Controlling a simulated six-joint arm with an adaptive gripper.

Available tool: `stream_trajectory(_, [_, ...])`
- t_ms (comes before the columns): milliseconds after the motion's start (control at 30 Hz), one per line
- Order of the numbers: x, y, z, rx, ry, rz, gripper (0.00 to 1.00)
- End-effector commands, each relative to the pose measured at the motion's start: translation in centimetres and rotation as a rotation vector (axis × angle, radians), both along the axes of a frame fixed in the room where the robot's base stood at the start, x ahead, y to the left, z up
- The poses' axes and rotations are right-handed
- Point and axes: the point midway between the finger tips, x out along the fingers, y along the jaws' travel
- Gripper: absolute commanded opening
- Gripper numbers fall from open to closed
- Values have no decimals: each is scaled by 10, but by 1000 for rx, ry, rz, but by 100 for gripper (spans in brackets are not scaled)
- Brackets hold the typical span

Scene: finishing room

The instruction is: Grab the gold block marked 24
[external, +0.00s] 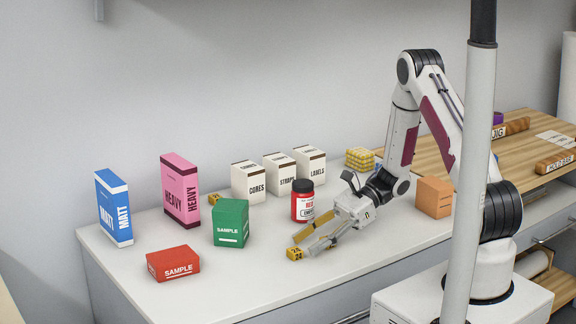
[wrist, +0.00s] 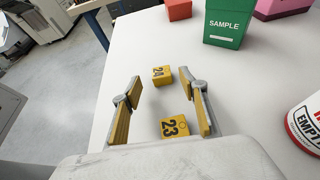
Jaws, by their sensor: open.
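The gold block marked 24 (wrist: 161,76) lies on the white bench top, near the fingertips in the wrist view. A second gold block marked 23 (wrist: 175,128) lies closer to the wrist, between the fingers in that view. In the external view one gold block (external: 295,253) shows just past the fingertips; its number is too small to read surely. My gripper (external: 304,246) is open and low over the bench. In the wrist view my gripper (wrist: 164,83) has its fingers spread on both sides, with nothing held.
A red SAMPLE box (external: 173,263) and a green SAMPLE box (external: 231,223) stand to the left. A red jar (external: 303,204) stands behind my gripper. An orange box (external: 434,197) is to the right. White cartons (external: 248,182) line the back. The bench's front edge is near.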

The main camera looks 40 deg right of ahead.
Motion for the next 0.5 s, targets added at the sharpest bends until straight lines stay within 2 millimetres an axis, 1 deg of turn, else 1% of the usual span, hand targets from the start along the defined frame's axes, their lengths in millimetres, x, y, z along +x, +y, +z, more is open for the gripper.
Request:
stream_trajectory(33, [1, 6, -2, 0, 1, 4, 43])
stream_trajectory(200, [3, 22, -8, 1, 0, 3, 43])
stream_trajectory(333, [4, 29, -12, 0, 1, 2, 43])
stream_trajectory(500, [4, 31, -13, 0, 0, 1, 43])
